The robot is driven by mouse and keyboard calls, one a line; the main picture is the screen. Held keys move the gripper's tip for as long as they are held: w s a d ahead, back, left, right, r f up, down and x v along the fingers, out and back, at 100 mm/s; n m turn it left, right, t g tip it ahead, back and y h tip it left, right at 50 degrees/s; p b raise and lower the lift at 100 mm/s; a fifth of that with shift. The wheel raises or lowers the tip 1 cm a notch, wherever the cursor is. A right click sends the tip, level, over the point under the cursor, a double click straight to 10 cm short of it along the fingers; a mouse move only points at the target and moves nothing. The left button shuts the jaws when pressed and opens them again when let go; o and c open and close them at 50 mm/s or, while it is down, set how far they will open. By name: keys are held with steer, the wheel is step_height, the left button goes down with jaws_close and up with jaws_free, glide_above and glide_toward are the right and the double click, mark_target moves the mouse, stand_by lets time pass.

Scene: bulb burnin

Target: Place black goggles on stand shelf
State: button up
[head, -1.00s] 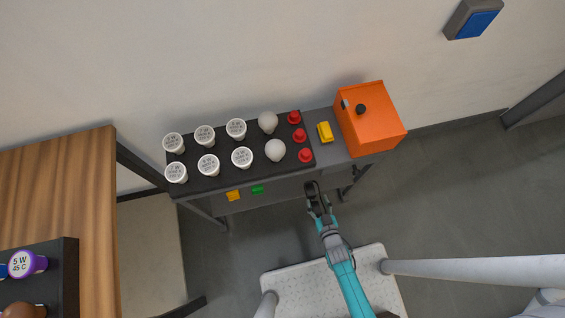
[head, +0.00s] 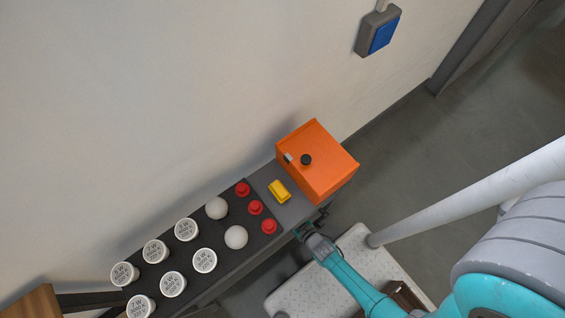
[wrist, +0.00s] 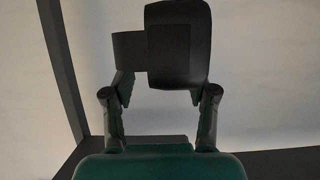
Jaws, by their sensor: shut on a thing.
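My gripper (wrist: 160,105) is shut on the black goggles (wrist: 180,50), which stick out beyond its fingertips in the wrist view. In the head view my gripper (head: 304,232) is at the front edge of the stand (head: 271,184), near the orange box; the goggles are too small and dark to make out there. The stand has a dark top holding several bulbs. Its lower shelf is mostly hidden in the head view. I cannot tell whether the goggles touch anything.
An orange box (head: 318,165) with a black knob stands at the stand's right end. A yellow block (head: 280,191) and red buttons (head: 255,208) are beside it. White-capped bulbs (head: 173,284) fill the left part. A dark post (wrist: 62,70) rises at left in the wrist view.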

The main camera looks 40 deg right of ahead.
steer(key=shift+f, duration=4.15)
steer(key=shift+f, duration=0.1)
steer(key=o, duration=1.3)
steer(key=shift+c, duration=0.2)
